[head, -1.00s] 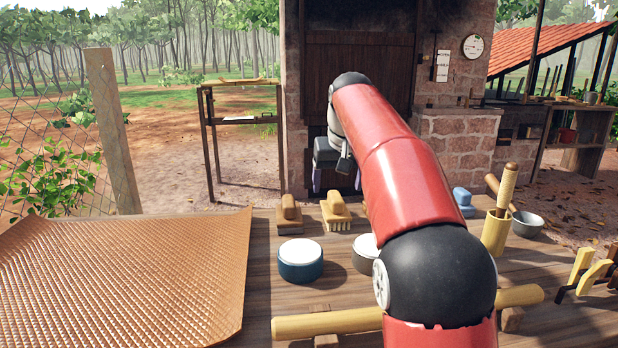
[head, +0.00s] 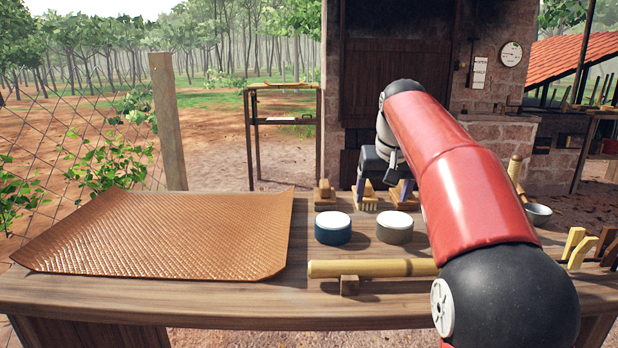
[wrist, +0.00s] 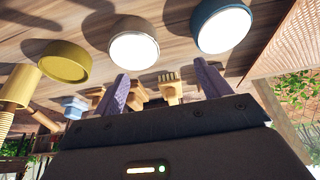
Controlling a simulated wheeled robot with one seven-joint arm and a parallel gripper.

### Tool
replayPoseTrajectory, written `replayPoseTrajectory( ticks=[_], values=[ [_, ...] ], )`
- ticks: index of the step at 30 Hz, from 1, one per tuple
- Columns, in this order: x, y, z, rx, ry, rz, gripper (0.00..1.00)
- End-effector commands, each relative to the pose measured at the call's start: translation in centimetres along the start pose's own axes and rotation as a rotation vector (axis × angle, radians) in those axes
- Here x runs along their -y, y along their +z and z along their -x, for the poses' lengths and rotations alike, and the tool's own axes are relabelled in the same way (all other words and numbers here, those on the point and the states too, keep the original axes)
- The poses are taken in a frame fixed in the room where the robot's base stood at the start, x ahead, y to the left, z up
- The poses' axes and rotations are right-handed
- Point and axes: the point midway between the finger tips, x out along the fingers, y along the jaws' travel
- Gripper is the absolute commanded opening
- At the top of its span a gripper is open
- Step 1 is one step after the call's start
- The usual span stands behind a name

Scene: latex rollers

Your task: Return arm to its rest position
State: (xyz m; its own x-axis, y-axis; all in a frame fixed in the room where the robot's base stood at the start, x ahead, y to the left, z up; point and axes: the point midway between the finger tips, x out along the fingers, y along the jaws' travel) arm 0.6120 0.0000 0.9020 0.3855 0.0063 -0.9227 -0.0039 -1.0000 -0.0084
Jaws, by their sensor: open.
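My red and black arm reaches out over the right part of the wooden table (head: 210,300). My gripper (head: 384,188) is at its far end, pointing down near the table's back edge, close to the brushes. In the wrist view my gripper (wrist: 163,85) shows two purple fingers spread apart with nothing held between them. A bristled brush (wrist: 170,92) shows beyond the gap between the fingers. In the head view the gripper partly hides that brush (head: 366,203).
A brown textured sheet (head: 160,240) covers the table's left. A blue tin (head: 333,234) and a grey tin (head: 395,235), both white inside, stand in the middle. A wooden roller (head: 370,268) lies in front. A yellow cup (wrist: 66,62) shows in the wrist view.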

Motion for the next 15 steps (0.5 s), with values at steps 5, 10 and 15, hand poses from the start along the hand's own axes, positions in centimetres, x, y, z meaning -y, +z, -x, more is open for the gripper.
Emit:
replayPoseTrajectory(
  ticks=[5, 10, 15],
  values=[
    [-0.3, 2.0, 1.1, -0.009, -0.007, -0.007, 0.76],
    [-0.6, 5.1, 2.2, -0.017, -0.014, -0.013, 0.76],
    [-0.8, 9.9, 3.1, -0.031, -0.022, -0.018, 0.76]
  ],
)
